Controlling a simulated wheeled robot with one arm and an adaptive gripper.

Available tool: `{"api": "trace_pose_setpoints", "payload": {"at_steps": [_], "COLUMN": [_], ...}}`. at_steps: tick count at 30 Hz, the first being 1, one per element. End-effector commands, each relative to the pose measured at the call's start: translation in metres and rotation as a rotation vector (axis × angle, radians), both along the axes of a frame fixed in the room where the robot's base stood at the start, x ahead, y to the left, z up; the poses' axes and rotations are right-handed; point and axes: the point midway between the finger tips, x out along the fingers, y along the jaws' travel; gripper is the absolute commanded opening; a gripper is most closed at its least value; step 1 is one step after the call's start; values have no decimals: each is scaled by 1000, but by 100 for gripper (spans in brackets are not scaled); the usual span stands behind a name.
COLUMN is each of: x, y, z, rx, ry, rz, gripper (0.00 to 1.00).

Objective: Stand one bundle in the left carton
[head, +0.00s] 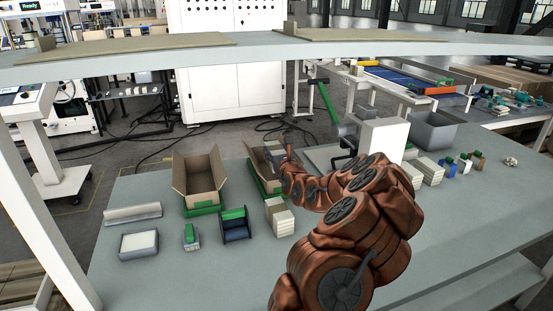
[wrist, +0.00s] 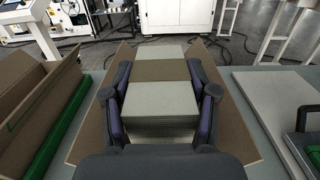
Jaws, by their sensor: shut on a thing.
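The left carton (head: 190,182) stands open on the table, with green at its base. It also shows at the left edge of the wrist view (wrist: 38,100). A second open carton (head: 253,168) stands to its right, partly hidden by my arm. My gripper (wrist: 160,108) is shut on a bundle (wrist: 160,103) of pale grey-green sheets with a brown band. The gripper and bundle are over or within this second carton, whose brown flaps show on both sides in the wrist view. How deep the bundle sits is hidden. My gripper (head: 279,150) is small in the head view.
Other banded bundles (head: 279,219) stand in front of the second carton, and more (head: 429,169) are at the right.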

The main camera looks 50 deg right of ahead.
Motion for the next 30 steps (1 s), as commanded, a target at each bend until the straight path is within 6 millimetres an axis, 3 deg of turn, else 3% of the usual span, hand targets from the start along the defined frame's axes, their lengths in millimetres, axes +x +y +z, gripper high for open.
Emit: {"api": "trace_pose_setpoints", "payload": {"at_steps": [10,30], "x": [-1,-1], "y": [-1,0], "z": [-29,-39], "rx": [1,0], "ry": [3,-1], "rz": [-2,-1], "gripper": [18,18]}}
